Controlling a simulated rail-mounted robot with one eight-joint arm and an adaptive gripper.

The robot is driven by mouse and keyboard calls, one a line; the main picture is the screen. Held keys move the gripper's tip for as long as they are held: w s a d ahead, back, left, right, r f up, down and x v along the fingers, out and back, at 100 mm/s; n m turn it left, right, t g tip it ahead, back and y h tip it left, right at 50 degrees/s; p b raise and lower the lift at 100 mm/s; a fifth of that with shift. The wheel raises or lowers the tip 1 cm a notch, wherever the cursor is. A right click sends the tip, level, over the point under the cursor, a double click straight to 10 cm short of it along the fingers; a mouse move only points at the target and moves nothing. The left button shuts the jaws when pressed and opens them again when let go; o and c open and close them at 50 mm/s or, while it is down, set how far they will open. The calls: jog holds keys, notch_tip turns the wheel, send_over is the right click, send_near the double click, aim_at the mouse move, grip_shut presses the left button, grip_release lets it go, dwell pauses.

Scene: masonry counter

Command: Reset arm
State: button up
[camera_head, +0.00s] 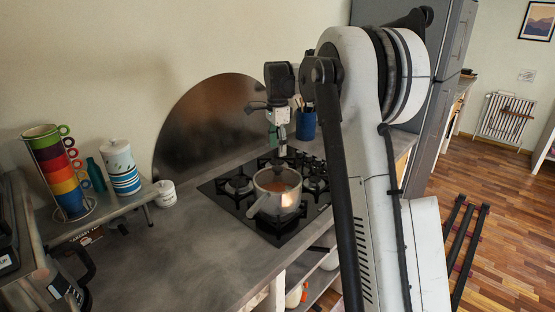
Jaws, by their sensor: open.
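My gripper (282,146) is above the back edge of a metal pot on the hob, pointing down. It is small in the view and looks empty. The pot (272,207) stands on the black gas hob (233,206) with its handle toward the front left, and something brownish shows inside it. I cannot tell how much height separates the fingertips from the pot. My arm fills the right middle of the view and hides part of the counter.
The grey counter (150,262) has free room left of the hob. A small shelf (105,216) holds a stack of coloured mugs (62,180) and a striped canister (122,170). A white jar (166,194) stands beside it. A blue utensil holder (306,126) is behind the hob.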

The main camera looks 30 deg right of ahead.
jog(key=shift+r, duration=1.55)
jog(key=s+a+r+n+t+b, duration=0.2)
jog(key=s+a+n, duration=0.3)
jog(key=s+a, duration=0.3)
jog(key=s+a+r+n+t+b, duration=0.15)
jog(key=s+a+n, duration=0.35)
jog(key=s, duration=0.5)
jog(key=s+a+f+n+t+b, duration=0.2)
jog(key=s+a+f+n, duration=0.2)
jog(key=s+f, duration=0.3)
jog(key=s+a+f+n+t+b, duration=0.1)
jog(key=s+a+f+n, duration=0.3)
jog(key=s, duration=1)
notch_tip(320, 180, down, 3)
jog(key=shift+a+f+n+t+b, duration=0.15)
jog(key=shift+a+n+t+b, duration=0.25)
jog(key=shift+b, duration=0.15)
